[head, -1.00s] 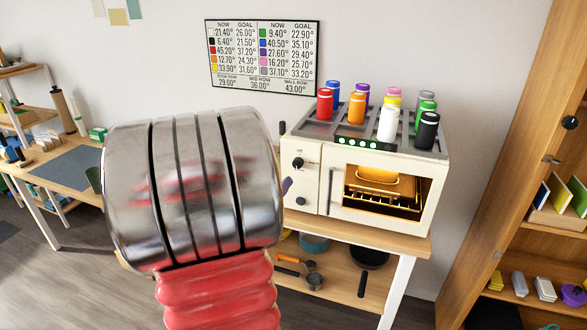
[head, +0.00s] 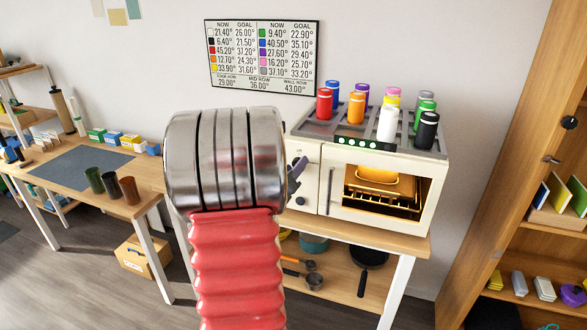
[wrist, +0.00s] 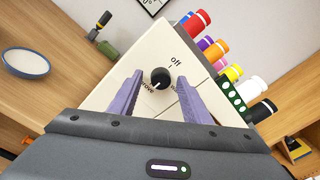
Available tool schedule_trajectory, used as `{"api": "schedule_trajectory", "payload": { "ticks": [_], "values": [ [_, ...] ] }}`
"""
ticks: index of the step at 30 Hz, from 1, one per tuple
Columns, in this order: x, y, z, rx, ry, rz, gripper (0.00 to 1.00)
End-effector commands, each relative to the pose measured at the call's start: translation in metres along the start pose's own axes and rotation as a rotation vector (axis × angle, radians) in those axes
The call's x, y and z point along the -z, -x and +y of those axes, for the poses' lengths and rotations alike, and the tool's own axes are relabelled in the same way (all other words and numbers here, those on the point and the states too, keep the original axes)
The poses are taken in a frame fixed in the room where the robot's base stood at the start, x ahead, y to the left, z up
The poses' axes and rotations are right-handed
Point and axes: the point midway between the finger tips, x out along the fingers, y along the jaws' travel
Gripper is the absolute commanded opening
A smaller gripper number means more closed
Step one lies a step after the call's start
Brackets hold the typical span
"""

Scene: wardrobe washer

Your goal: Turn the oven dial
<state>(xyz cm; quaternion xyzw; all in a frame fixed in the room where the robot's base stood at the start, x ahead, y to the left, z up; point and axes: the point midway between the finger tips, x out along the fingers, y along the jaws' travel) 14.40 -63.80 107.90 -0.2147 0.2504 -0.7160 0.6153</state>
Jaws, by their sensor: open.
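The cream toy oven (head: 432,190) stands on a wooden stand. In the wrist view its black round dial (wrist: 160,77) has a white pointer mark and sits on the cream panel, with "off" printed above it. My gripper (wrist: 158,84) is open, with one purple finger on each side of the dial. I cannot tell whether either finger touches it. In the head view part of my gripper (head: 297,174) shows in front of the oven's left panel, and the upper dial is hidden behind it. A lower black knob (head: 300,201) remains visible.
Several coloured cylinders, such as the red one (head: 324,104), stand on the oven's top rack. A sign (head: 262,57) hangs on the wall. A wooden shelf unit (head: 520,130) is at right, a desk (head: 60,185) with cups at left. Pans lie below the oven.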

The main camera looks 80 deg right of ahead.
Motion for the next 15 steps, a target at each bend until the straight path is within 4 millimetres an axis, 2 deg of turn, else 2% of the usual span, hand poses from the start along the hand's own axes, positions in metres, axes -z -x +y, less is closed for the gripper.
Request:
{"api": "schedule_trajectory", "payload": {
  "ticks": [6,15],
  "values": [
    [-0.0003,0.0002,0.0000,0.000,0.000,0.000,0.43],
    [-0.0005,0.0004,0.0001,0.000,0.000,-0.001,0.22]
  ]
}}
